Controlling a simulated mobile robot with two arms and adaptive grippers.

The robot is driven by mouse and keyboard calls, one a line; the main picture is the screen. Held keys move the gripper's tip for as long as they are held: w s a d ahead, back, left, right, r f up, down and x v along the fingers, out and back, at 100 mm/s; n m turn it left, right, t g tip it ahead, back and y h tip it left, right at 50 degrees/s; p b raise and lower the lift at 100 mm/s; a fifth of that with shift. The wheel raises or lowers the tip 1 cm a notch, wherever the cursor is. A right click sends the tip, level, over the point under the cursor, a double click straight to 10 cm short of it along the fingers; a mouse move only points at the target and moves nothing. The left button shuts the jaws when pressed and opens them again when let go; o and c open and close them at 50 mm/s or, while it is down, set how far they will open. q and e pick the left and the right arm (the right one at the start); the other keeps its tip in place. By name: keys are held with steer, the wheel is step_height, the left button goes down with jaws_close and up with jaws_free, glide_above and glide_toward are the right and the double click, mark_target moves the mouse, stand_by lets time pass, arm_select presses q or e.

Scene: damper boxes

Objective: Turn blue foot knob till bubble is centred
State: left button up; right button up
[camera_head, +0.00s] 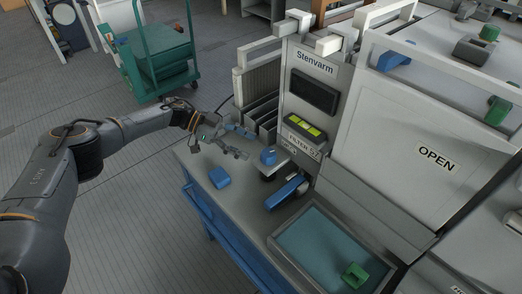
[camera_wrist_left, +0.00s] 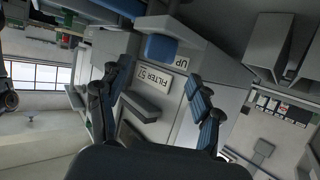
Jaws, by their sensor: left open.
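The blue foot knob (camera_head: 268,157) stands upright on the grey bench beside the filter unit (camera_head: 315,62). The level vial (camera_head: 304,126) is a yellow-green strip above the FILTER label; its bubble is too small to place. My left gripper (camera_head: 242,142) is open and empty, a short way left of the knob and apart from it. In the left wrist view the picture is turned over; the blue knob (camera_wrist_left: 161,47) shows beyond the spread fingers (camera_wrist_left: 163,80), by an UP label. My right gripper is out of view.
A blue block (camera_head: 219,177) lies at the bench's left edge. A blue lever-like part (camera_head: 287,191) lies right of the knob. A tray (camera_head: 310,240) holds a green piece (camera_head: 354,275). Dark upright plates (camera_head: 264,118) stand behind my gripper.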

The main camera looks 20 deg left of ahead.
arm_select(q)
steer(key=shift+v, duration=2.1)
